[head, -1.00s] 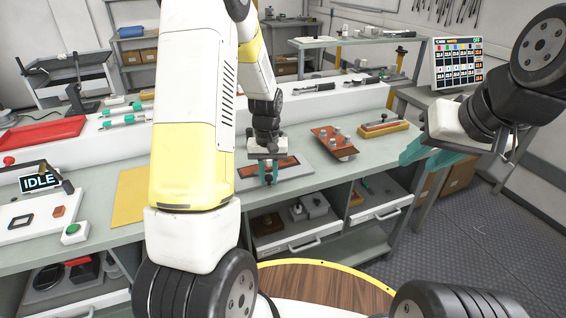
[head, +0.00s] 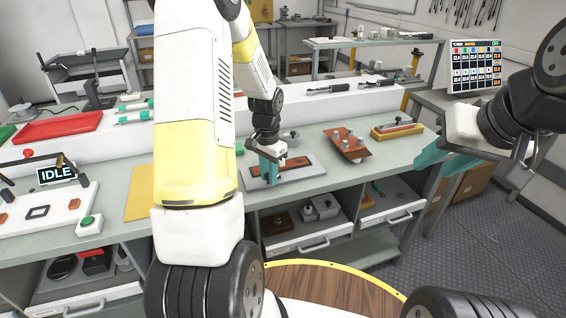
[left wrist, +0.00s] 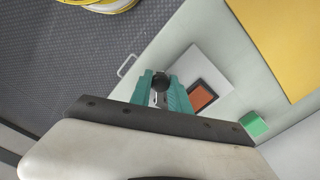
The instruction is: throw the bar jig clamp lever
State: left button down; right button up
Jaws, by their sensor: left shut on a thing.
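The bar jig (head: 312,171) is a flat light grey plate with a dark-framed red-brown bar on the workbench; it also shows in the left wrist view (left wrist: 218,70). My left gripper (head: 270,178) is tilted over its left part. In the left wrist view the teal fingers (left wrist: 161,92) are shut on the clamp lever, whose round black knob (left wrist: 160,81) and short metal stem show between them. In the head view the fingers hide the lever. My right gripper (head: 480,163) is empty and open, in the air past the bench's right end.
A red-brown plate with knobs (head: 346,145) and a yellow-based block (head: 397,130) lie right of the jig. A yellow sheet (head: 139,192) lies left. A control panel reading IDLE (head: 57,174) stands far left. Open drawers (head: 310,237) are under the bench.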

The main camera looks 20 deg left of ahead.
pick_arm(q)
jog(key=shift+w+r, duration=0.1)
jog(key=shift+w, duration=0.05)
dwell(0.3)
jog(key=c, duration=1.2)
grip_release()
jog(key=shift+c, duration=0.2)
jog(key=shift+r, duration=3.85)
jog(key=s+d+r+n+t+h, duration=0.1)
jog(key=s+d+r+n+t, duration=0.1)
jog(key=s+r, duration=0.7)
jog(key=s+d+r+n+t+h, duration=0.1)
jog(key=s+d+r+n+t, duration=0.2)
jog(key=s+d+r, duration=0.3)
jog(key=s+r+t, duration=0.1)
jog(key=s+r, duration=0.2)
jog(key=s, duration=0.2)
jog(key=shift+s, duration=0.3)
